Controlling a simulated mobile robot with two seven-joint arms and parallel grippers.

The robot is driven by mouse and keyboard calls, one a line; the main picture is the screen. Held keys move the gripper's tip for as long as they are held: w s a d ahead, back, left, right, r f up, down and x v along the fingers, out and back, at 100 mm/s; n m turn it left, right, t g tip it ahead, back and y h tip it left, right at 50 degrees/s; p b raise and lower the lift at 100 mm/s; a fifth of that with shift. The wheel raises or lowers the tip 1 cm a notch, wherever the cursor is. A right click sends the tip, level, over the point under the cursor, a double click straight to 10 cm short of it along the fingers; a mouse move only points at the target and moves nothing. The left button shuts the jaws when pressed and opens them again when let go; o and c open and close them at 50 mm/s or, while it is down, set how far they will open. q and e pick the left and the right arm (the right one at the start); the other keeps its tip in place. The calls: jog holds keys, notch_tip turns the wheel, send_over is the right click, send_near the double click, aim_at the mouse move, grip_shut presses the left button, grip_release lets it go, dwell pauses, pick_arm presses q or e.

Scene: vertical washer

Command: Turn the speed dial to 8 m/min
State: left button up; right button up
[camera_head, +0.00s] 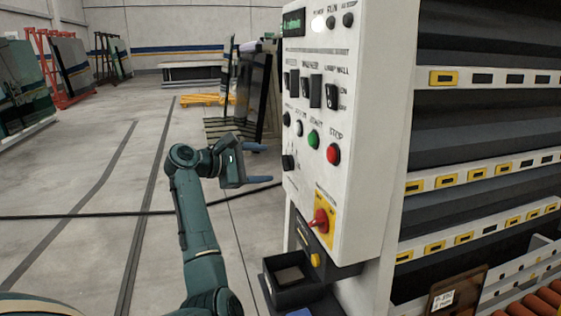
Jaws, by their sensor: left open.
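The white control panel (345,140) of the washer stands right of centre. A black knob (289,162) sits low on its left side and looks like the speed dial; its pointer and scale are too small to read. A small display (293,23) with green characters is at the top left of the panel, not legible. My left gripper (268,163) is open and empty, its two blue fingers pointing right towards the panel near the black knob. It appears apart from the knob, but depth is hard to judge. My right gripper does not show.
The panel also holds black switches (316,92), a green button (313,139), a red button (333,154) and a red-yellow rotary switch (320,222). A dark open box (290,283) juts out below. Washer slats (480,115) fill the right. Floor (100,245) at left is clear.

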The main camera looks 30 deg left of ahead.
aim_at(283, 163)
pick_arm(q)
jog(key=x, duration=0.4)
jog(key=shift+w+d, duration=0.15)
jog(key=shift+w, duration=0.15)
jog(key=shift+p+x, duration=0.3)
jog(key=shift+x, duration=0.5)
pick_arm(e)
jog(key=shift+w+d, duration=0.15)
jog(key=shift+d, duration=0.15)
pick_arm(q)
jog(key=shift+f, duration=0.1)
jog(key=shift+c, duration=0.2)
jog(key=c, duration=0.9)
jog(key=shift+c, duration=0.2)
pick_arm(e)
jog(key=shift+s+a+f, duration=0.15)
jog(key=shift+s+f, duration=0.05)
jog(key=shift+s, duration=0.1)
